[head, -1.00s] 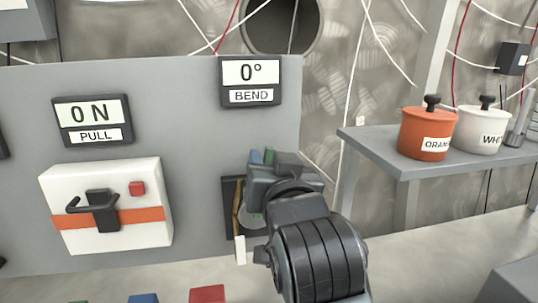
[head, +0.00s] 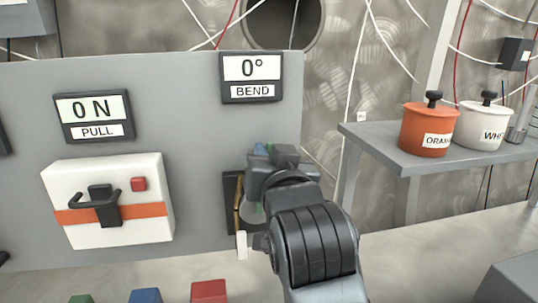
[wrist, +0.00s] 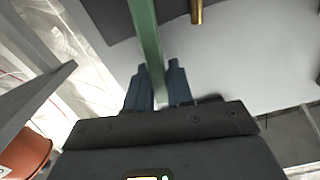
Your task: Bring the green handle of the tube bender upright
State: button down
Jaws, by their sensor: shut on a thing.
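The green handle (wrist: 147,40) of the tube bender runs as a straight bar between the blue fingers of my gripper (wrist: 158,88) in the wrist view. My gripper is shut on it. In the head view my gripper (head: 268,160) is in front of the tube bender (head: 230,190), at the right end of the grey panel. My wrist and forearm hide most of the bender and handle there. A brass tube (head: 238,195) shows beside my gripper; a brass end (wrist: 196,10) also shows in the wrist view. The BEND display (head: 251,77) above reads 0°.
A grey shelf (head: 400,160) at right carries an orange pot (head: 427,130) and a white pot (head: 482,127). Coloured blocks (head: 208,291) lie in front.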

dwell(0.3)
jog(key=shift+s+a+n+p, duration=0.15)
jog(key=shift+s+a+n, duration=0.05)
jog(key=shift+a+n, duration=0.35)
jog(key=shift+s+a+n+p, duration=0.15)
jog(key=shift+a+n, duration=0.4)
jog(key=c, duration=1.1)
grip_release()
jog(key=shift+r, duration=0.1)
jog(key=shift+b+v, duration=0.8)
jog(key=shift+v, duration=3.1)
